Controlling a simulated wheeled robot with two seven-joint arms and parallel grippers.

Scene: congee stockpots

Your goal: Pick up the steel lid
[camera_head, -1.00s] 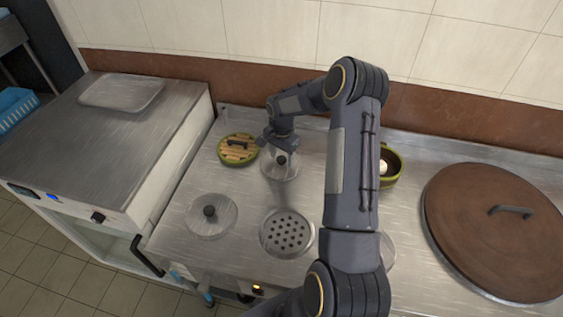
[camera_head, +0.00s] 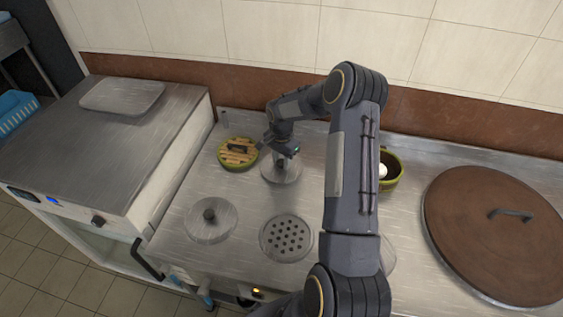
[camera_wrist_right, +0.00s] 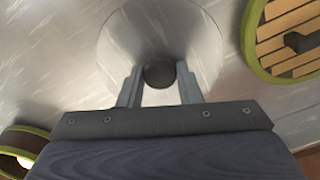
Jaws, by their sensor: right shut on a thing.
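A round steel lid (camera_head: 282,174) with a dark knob lies on the steel counter in the head view, below my right gripper (camera_head: 284,152). In the right wrist view the same lid (camera_wrist_right: 160,32) lies in front of the jaws, and its dark knob (camera_wrist_right: 159,74) is between the two fingers of the right gripper (camera_wrist_right: 160,90). The right gripper is shut on the knob. A second steel lid with a knob (camera_head: 210,218) lies at the front left of the counter. My left gripper is not in view.
A green-rimmed pot with a slatted wooden lid (camera_head: 238,153) stands just left of the gripper. A perforated steel plate (camera_head: 287,238) lies in front.

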